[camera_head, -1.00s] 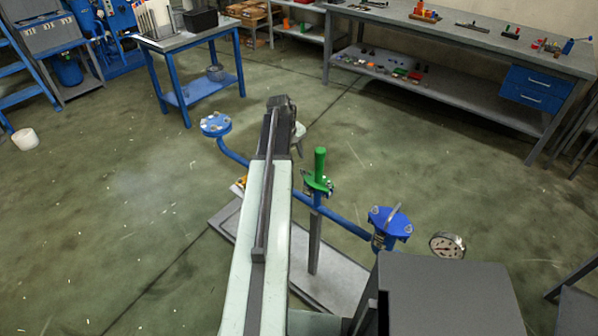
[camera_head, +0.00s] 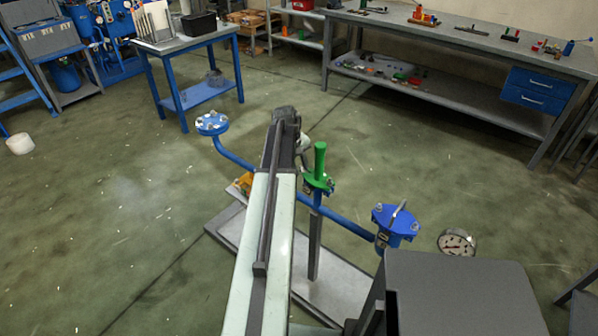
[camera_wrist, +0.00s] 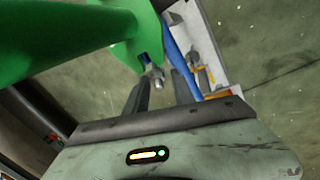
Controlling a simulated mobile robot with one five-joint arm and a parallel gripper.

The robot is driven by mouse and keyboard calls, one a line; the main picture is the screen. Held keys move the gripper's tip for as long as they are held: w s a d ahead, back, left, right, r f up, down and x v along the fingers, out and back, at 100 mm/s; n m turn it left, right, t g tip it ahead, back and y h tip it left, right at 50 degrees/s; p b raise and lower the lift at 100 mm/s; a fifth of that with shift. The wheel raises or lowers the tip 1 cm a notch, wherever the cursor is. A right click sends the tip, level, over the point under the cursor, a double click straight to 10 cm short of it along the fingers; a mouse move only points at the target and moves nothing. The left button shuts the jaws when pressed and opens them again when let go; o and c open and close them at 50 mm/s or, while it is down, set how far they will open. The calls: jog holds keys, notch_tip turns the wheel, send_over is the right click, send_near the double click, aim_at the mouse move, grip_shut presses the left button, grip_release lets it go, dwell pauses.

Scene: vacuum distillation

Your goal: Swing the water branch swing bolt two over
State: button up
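The pipe stand carries a green branch (camera_head: 319,182) with an upright green handle in the middle, a blue flanged end (camera_head: 212,124) at left and a blue capped end (camera_head: 395,220) at right. In the wrist view the green branch (camera_wrist: 100,35) fills the upper left. A metal swing bolt (camera_wrist: 155,75) with a nut shows at its flange edge. My gripper (camera_wrist: 160,88) is open, its two dark fingers apart, with the bolt appearing between or just beyond their tips. I cannot tell whether they touch it. In the head view my arm hides the fingers.
A pressure gauge (camera_head: 457,242) is right of the blue capped end. The stand's grey base plate (camera_head: 335,285) lies on the floor. A blue side table (camera_head: 190,45) and a long workbench (camera_head: 470,40) stand behind. The floor between is clear.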

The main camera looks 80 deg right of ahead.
grip_shut()
jog(key=shift+s+a+r, duration=0.15)
jog(key=shift+a, duration=0.1)
jog(key=shift+s+r+t+h, duration=0.15)
jog(key=shift+t+h, duration=0.15)
jog(key=shift+t, duration=0.4)
grip_release()
jog(key=shift+p, duration=0.3)
